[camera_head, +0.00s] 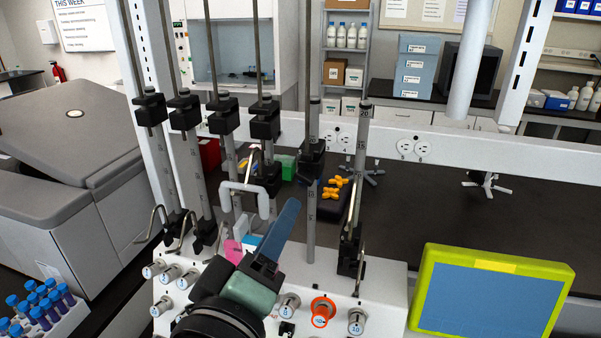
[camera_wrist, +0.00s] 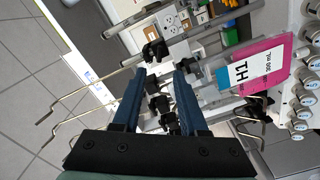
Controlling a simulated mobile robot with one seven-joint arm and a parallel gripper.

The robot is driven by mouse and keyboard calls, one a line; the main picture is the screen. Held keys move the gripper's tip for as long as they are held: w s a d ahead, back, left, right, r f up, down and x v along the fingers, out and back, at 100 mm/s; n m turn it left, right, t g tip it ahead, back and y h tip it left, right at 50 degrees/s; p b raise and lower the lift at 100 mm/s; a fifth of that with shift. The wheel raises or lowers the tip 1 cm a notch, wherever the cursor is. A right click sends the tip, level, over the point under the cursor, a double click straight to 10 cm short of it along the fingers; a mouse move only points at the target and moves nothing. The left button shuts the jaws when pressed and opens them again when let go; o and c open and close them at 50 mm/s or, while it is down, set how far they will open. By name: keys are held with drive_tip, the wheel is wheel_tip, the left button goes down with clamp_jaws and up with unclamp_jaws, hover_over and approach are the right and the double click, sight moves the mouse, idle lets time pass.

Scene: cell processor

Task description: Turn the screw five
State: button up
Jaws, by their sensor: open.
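The white machine front (camera_head: 385,300) carries several white numbered screws or knobs. Some sit at its left, such as one knob (camera_head: 153,269). At its right are a white knob (camera_head: 288,306), a knob with an orange ring (camera_head: 322,313) and a knob marked 10 (camera_head: 357,320). I cannot read a number five on any. My gripper (camera_head: 282,226) is above the front, between the left and right knobs, and touches none of them. My arm may hide some knobs. In the wrist view my gripper (camera_wrist: 161,75) is open and empty, with knobs (camera_wrist: 299,126) at the right edge.
Upright poles with black clamps (camera_head: 265,120) stand behind my gripper. A pink bag (camera_wrist: 262,68) hangs near them. A green-framed screen (camera_head: 495,295) is at the right. A tube rack (camera_head: 75,310) is at the lower left. Metal hooks (camera_head: 155,222) stick out.

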sight(303, 181)
drive_tip(key=p+x, duration=0.3)
drive_tip(key=x, duration=0.6)
drive_tip(key=shift+w+d, duration=0.1)
drive_tip(key=shift+w, duration=0.1)
clamp_jaws()
